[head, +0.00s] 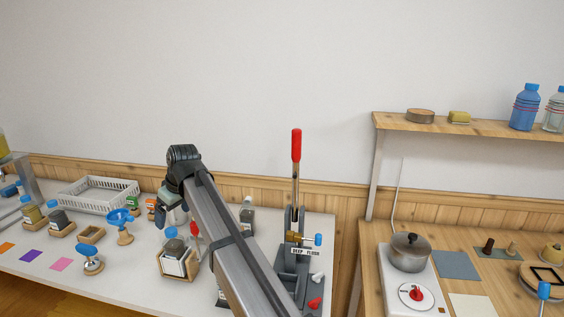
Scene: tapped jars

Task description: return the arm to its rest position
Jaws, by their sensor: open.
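My arm (228,240) reaches up and away from the bottom middle of the head view, over the white table. Its dark bent joint (185,160) is the highest part, in front of the wall. My gripper (172,215) hangs below that joint, partly hidden by the arm. It is open, and I see nothing held in it.
Right of my arm stands a lever press (296,215) with a tall red handle.

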